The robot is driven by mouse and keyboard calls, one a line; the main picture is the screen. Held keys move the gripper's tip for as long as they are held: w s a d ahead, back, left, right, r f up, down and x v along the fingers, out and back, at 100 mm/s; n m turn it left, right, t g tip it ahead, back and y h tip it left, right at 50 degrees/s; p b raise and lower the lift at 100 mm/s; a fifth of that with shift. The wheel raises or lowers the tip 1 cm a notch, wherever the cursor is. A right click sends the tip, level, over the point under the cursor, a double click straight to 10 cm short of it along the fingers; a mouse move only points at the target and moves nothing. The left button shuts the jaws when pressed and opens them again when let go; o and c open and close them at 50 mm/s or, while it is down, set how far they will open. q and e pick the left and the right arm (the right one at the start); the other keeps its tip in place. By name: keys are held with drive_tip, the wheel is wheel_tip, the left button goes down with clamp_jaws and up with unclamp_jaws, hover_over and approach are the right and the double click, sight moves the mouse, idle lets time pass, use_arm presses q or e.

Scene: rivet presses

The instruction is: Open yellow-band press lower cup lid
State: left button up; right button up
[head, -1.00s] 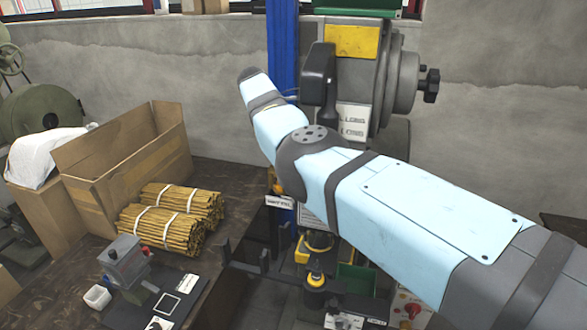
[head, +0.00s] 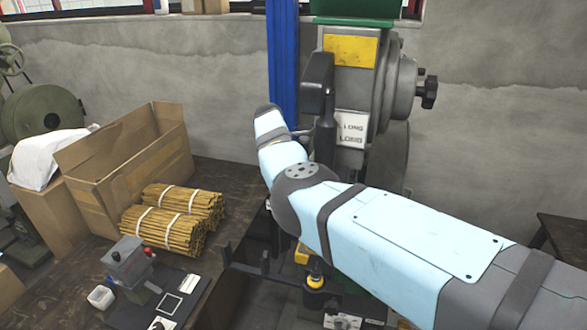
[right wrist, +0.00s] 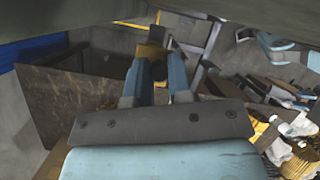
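The press with the yellow band (head: 350,50) stands at the centre back, grey, with a dark handle and a black side knob. My light-blue right arm (head: 415,245) crosses in front of its lower half. Below the arm, a small yellow-topped part (head: 315,280) shows on a dark holder; I cannot make out the lower cup lid. The right gripper is hidden in the head view. In the right wrist view my right gripper (right wrist: 159,62) has its two blue fingers apart, with a yellow-brown thing near their tips; I see no grip on it. My left gripper is out of view.
A blue post (head: 283,60) rises beside the press. A dark table (head: 565,235) stands at right.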

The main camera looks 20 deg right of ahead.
clamp_jaws()
drive_tip(key=shift+d+r+n+p, duration=0.1)
drive_tip(key=shift+r+n+p, duration=0.25)
drive_tip(key=shift+p, duration=0.65)
drive_tip(key=shift+w+f+n+t+p, duration=0.2)
drive_tip(key=shift+n+t+p, duration=0.1)
drive_tip(key=shift+n+p, duration=0.15)
drive_tip(key=shift+f, duration=0.1)
drive_tip(key=o, duration=0.6)
unclamp_jaws()
drive_tip(key=shift+o, duration=0.2)
